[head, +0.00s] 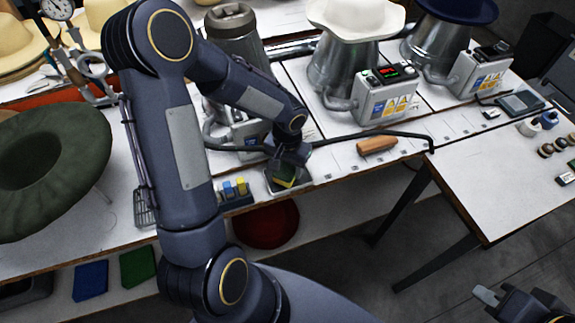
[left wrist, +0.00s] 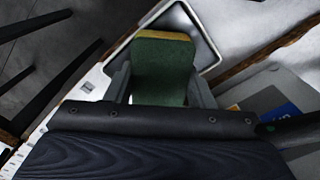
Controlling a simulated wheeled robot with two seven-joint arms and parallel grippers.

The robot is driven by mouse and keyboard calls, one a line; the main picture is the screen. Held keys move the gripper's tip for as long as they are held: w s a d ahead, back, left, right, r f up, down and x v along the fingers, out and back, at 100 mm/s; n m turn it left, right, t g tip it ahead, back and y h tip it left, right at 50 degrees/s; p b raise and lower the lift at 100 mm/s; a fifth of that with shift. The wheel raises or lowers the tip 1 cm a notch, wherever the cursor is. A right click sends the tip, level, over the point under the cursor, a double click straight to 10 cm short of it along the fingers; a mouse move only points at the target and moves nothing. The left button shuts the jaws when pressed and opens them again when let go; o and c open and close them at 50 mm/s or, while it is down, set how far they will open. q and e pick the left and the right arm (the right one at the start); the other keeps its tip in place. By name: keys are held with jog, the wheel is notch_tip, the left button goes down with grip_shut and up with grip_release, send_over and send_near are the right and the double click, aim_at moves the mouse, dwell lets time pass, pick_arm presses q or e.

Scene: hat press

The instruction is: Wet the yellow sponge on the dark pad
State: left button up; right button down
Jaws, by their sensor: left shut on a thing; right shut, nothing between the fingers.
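The yellow sponge (head: 284,182) shows as a small block with yellow and green faces, under my left gripper (head: 289,166). In the left wrist view the sponge (left wrist: 163,68) stands between the two fingers of my left gripper (left wrist: 161,85), which is shut on it; its broad face there is green and its far edge yellow. A pale-rimmed square tray (left wrist: 207,38) shows behind the sponge in the wrist view. I cannot tell whether sponge and pad touch. My right gripper (head: 489,300) is shut and empty at lower right.
A small rack of coloured pieces (head: 234,190) stands to the left. Metal steamers with a white hat (head: 357,17) and a navy hat stand behind. A dark green hat (head: 45,165) is at left.

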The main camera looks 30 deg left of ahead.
pick_arm(q)
jog(key=shift+f+b, duration=0.6)
jog(key=shift+b, duration=0.15)
dwell(2.0)
jog(key=shift+r, duration=0.1)
jog(key=shift+r+p, duration=2.5)
jog(key=shift+r, duration=1)
